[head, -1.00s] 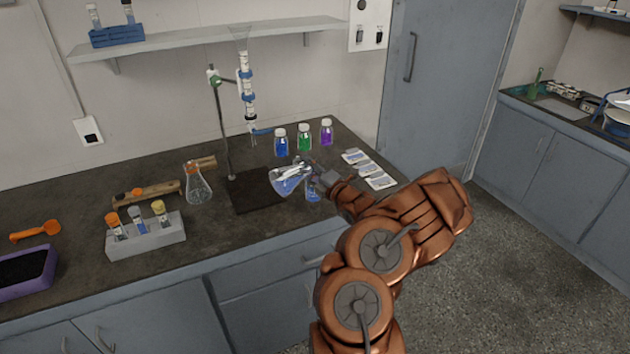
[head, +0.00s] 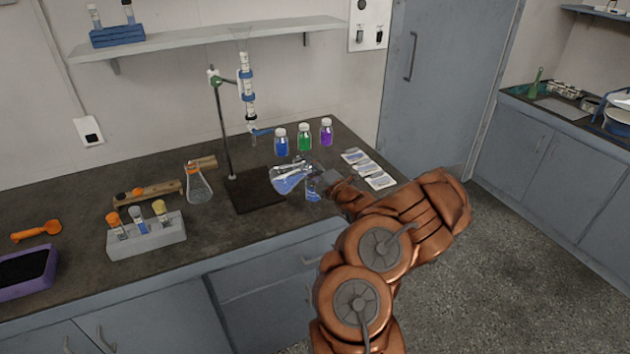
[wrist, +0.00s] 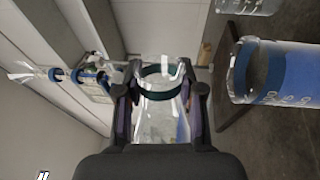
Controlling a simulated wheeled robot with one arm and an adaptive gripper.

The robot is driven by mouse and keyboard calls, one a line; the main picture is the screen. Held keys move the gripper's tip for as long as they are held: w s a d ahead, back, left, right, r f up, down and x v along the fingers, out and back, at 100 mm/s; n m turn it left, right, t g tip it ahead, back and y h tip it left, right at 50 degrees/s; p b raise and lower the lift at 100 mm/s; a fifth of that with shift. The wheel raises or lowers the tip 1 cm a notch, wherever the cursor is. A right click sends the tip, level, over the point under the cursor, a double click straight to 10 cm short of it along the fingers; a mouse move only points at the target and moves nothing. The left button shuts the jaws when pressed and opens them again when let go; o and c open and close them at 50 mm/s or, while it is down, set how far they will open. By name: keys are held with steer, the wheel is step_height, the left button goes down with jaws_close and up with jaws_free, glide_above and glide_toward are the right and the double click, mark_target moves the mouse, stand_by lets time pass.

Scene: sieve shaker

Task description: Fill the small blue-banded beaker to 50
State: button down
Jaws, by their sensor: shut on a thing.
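My gripper (wrist: 158,100) is shut on a clear conical flask (head: 289,182) with a dark teal band at its neck; the flask (wrist: 158,122) also shows between the fingers in the wrist view. In the head view the flask is tilted and holds pale blue liquid low in its body. The small beaker (head: 313,189) stands on the bench just right of the flask. In the wrist view the beaker (wrist: 280,72) lies at the right, with a blue band and white markings. Its liquid level cannot be read.
The burette stand's dark base (head: 256,190) is just left of the held flask, with a burette (head: 247,90) above. Blue (head: 281,143), green (head: 305,139) and purple (head: 327,134) bottles stand behind. Another flask (head: 198,186) and a tube rack (head: 146,237) are left.

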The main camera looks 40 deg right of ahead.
stand_by(0.8)
steer(key=shift+a+f+n+b, duration=0.1)
steer(key=shift+f+n+b, duration=0.25)
steer(key=shift+n+b, duration=0.5)
steer(key=n+b, duration=0.2)
steer(key=b, duration=0.1)
steer(key=shift+a+f+y, duration=0.2)
steer(key=shift+a+y, duration=0.05)
steer(key=shift+y, duration=0.15)
steer(key=shift+r+n, duration=0.3)
steer(key=shift+n, duration=0.05)
steer(key=shift+n, duration=0.3)
